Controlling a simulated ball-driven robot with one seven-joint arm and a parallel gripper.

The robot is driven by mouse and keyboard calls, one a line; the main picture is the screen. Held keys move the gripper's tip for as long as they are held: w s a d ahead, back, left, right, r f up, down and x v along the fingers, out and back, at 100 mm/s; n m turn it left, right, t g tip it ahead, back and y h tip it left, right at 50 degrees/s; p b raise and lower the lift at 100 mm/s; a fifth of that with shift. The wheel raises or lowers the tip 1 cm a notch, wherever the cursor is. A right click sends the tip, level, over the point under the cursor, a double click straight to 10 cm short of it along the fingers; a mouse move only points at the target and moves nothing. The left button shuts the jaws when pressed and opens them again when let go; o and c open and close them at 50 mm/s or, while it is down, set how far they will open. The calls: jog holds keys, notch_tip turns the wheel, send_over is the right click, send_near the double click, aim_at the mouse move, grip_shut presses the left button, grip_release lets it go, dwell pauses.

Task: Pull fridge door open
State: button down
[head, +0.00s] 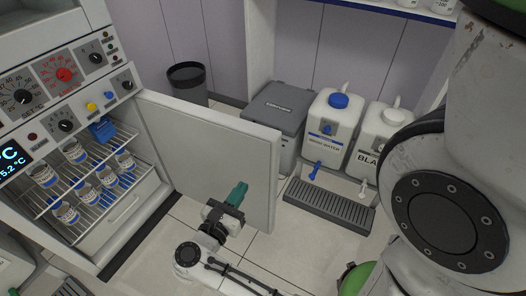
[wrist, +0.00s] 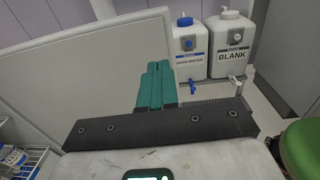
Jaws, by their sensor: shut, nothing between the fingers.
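The white fridge door (head: 205,150) stands wide open, swung out to the right of the fridge body (head: 120,215). Its inner face is toward the head camera. In the wrist view the door (wrist: 70,70) fills the left side, with its free edge behind the fingers. My gripper (head: 237,190) has teal fingers and is in front of the inner face, near the free edge. In the wrist view its fingers (wrist: 155,86) are together and empty. I cannot tell whether they touch the door. No door handle shows.
Wire shelves (head: 90,190) inside hold several labelled jars (head: 75,152) and a blue item (head: 102,131). Right of the door are a grey bin (head: 272,115), white jugs (head: 330,120) with taps, and a drip tray (head: 330,205). A dark bucket (head: 187,80) stands behind the door.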

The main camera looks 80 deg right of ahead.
aim_at(268, 149)
jog(key=x, duration=1.3)
jog(key=shift+d, duration=0.5)
jog(key=x, duration=1.5)
jog(key=shift+w, duration=0.3)
